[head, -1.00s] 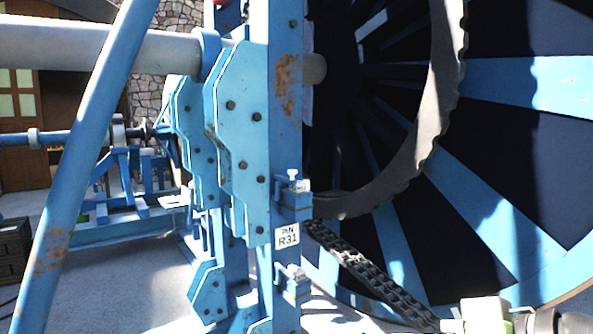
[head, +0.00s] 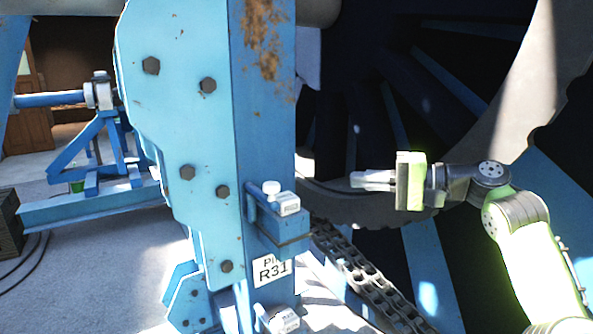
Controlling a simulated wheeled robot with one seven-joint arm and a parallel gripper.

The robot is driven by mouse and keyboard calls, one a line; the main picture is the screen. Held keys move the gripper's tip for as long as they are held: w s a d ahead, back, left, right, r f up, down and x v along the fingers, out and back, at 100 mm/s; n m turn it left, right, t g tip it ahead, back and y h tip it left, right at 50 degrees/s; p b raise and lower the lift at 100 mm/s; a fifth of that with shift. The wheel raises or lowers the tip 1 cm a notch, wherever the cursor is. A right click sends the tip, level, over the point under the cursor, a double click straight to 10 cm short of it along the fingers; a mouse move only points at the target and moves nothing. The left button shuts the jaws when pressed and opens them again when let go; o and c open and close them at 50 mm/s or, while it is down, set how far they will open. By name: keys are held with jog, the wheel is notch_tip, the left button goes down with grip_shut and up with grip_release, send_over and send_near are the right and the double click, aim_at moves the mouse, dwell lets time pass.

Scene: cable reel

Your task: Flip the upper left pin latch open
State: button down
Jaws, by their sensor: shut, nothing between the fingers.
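The upper pin latch (head: 287,205) is a small pale-grey piece with a round knob and a blue bracket, on the side of the rusty blue post. A second, similar latch (head: 284,320) sits lower on the same post, partly cut off by the bottom edge. A white label reading PIN R31 (head: 271,271) lies between them. My gripper (head: 353,180) is shut and empty. It points left, to the right of the upper latch and slightly higher in the picture, apart from it. How far the latch is turned is hard to tell.
The blue post (head: 265,120) carries a bolted plate (head: 185,120). The large reel with a toothed grey ring (head: 540,90) fills the right. A dark chain (head: 365,275) runs below my gripper. A blue stand (head: 105,160) is at the left.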

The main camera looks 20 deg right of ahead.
jog(key=w+a+f, duration=0.1)
jog(key=w+a, duration=0.3)
jog(key=a, duration=0.8)
jog(key=shift+w+f, duration=0.2)
jog(key=shift+w, duration=0.1)
jog(key=shift+a, duration=0.1)
jog(key=shift+b, duration=0.3)
